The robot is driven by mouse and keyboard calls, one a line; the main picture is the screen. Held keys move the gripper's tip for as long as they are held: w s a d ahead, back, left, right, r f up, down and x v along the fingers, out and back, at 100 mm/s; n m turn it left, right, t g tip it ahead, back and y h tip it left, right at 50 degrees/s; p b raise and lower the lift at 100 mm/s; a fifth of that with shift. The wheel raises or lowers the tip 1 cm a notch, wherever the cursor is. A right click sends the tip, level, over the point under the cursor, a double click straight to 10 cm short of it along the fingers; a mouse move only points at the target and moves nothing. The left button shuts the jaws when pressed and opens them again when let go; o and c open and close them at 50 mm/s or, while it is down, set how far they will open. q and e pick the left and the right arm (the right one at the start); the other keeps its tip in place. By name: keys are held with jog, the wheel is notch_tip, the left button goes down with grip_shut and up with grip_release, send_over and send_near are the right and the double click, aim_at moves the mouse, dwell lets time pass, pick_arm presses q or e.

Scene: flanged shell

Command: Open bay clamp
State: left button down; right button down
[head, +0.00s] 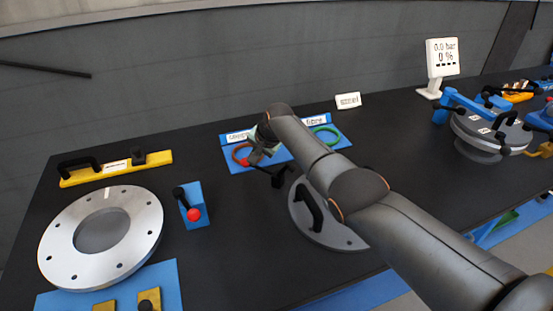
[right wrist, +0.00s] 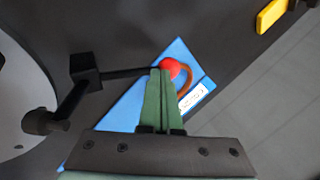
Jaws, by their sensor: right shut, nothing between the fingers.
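The clamp at the middle bay has a black lever arm (head: 262,169) with a red ball knob (head: 245,162) at its end. In the right wrist view the red ball (right wrist: 171,68) sits at the tips of my right gripper (right wrist: 160,72), whose green fingers are pressed together with nothing between them. I cannot tell whether the fingertips touch the ball. The black lever (right wrist: 125,73) runs left from it to a black block (right wrist: 86,68). In the head view my right gripper (head: 257,150) is just above the knob, partly hidden by its wrist. My left gripper is out of view.
A grey round cover with a black handle (head: 310,208) lies under my right forearm. A steel flange (head: 142,228) and a second red-knobbed clamp (head: 194,214) are at left.

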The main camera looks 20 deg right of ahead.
jog(key=shift+f, duration=0.2)
jog(key=shift+s+a+f, duration=0.1)
jog(key=shift+s+f, duration=0.05)
dwell(0.4)
notch_tip(320, 180, up, 14)
jog(key=s+p, duration=0.3)
jog(key=p, duration=0.4)
jog(key=shift+a+p, duration=0.25)
jog(key=shift+p, duration=0.1)
jog(key=shift+w, duration=0.1)
